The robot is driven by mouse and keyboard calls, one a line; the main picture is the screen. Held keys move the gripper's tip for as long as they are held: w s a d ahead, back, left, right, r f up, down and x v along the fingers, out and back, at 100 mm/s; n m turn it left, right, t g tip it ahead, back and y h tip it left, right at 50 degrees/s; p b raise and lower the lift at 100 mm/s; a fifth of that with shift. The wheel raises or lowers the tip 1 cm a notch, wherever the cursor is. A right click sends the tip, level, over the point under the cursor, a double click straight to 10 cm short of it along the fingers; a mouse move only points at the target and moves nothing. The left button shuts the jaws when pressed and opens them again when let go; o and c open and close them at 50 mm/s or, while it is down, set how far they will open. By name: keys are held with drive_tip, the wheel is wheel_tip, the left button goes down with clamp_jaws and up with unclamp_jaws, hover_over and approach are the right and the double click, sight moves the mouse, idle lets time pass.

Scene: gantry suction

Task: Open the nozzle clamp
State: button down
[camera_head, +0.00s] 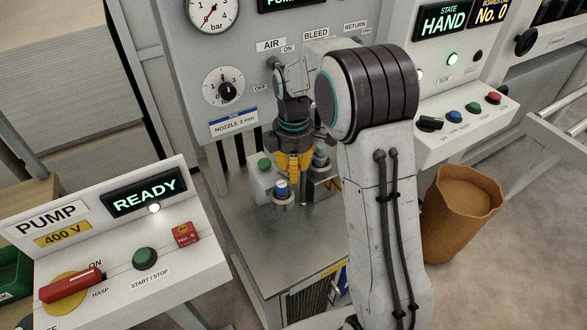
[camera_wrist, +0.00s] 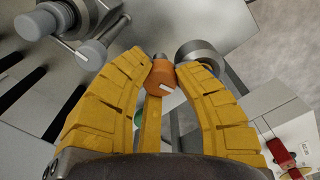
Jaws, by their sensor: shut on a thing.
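My gripper (camera_head: 293,168) points down over the grey metal bench in front of the panel. In the wrist view, its yellow fingers (camera_wrist: 164,68) are closed around an orange piece (camera_wrist: 160,78) with a small white mark, which looks like the nozzle clamp's handle. The fingers hide most of the clamp in the head view. A grey block (camera_head: 327,190) with an upright grey cylinder stands just right of the fingers. A blue-topped round fitting (camera_head: 282,189) stands just below them in the picture. How far the clamp is turned cannot be told.
A small box with a green button (camera_head: 264,164) is left of the fingers. The panel behind carries a nozzle label (camera_head: 234,122) and a dial (camera_head: 225,88). A pump console (camera_head: 150,240) stands front left. A brown bin (camera_head: 460,215) is at right.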

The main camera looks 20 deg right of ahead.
drive_tip(key=shift+s+f+m, duration=0.1)
drive_tip(key=shift+m, duration=0.4)
idle(0.3)
drive_tip(key=c, duration=0.9)
unclamp_jaws()
wheel_tip(320, 180, up, 12)
idle(0.4)
